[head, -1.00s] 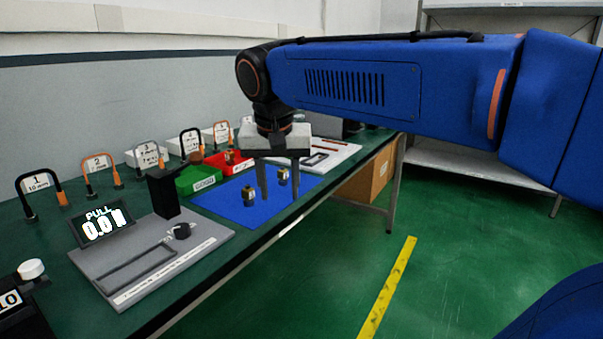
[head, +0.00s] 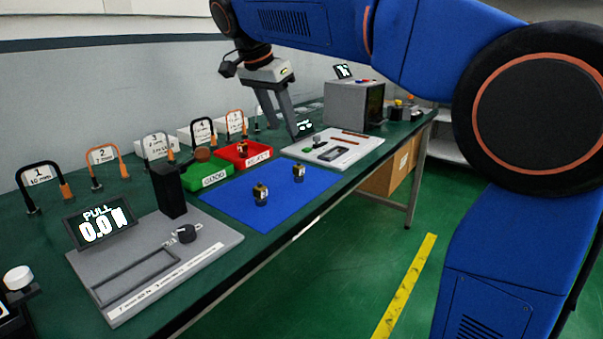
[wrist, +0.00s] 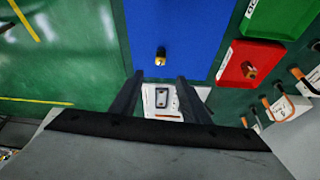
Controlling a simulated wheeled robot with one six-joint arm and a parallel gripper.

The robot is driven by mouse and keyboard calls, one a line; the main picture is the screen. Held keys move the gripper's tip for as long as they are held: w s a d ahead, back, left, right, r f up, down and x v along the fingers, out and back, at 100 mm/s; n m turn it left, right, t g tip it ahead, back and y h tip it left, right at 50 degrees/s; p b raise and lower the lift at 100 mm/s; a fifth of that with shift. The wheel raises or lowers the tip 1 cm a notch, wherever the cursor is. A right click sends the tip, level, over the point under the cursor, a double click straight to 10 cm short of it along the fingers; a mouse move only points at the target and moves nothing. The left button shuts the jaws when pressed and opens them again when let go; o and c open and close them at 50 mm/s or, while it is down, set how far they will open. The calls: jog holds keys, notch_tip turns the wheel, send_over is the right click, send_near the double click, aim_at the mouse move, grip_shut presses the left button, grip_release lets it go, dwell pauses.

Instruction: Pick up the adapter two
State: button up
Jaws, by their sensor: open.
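Two small brass-and-black adapters stand on the blue mat, a nearer one (head: 260,194) and a farther one (head: 298,172). I cannot tell which is adapter two. A similar brass piece (head: 242,149) is in the red bin. My gripper (head: 281,136) is open and empty, tilted, above the far part of the bench beyond the mat. In the wrist view one mat adapter (wrist: 160,56) shows just past and between the fingertips (wrist: 160,76), apart from them. The other mat adapter does not show there.
The blue mat (head: 225,192) lies between a grey pull tester (head: 205,235) and a white tool board (head: 365,147). Green (head: 200,183) and red (head: 258,160) bins line its back edge. Numbered cable stands and a grey box (head: 350,103) are behind. The bench front edge is clear.

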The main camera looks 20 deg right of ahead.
send_near(299, 163)
jog(key=x, duration=0.5)
jog(key=shift+w+x, duration=0.15)
jog(key=shift+x, duration=1.2)
jog(key=shift+w+x, duration=0.1)
jog(key=shift+x, duration=1.2)
jog(key=shift+c, duration=0.3)
grip_shut()
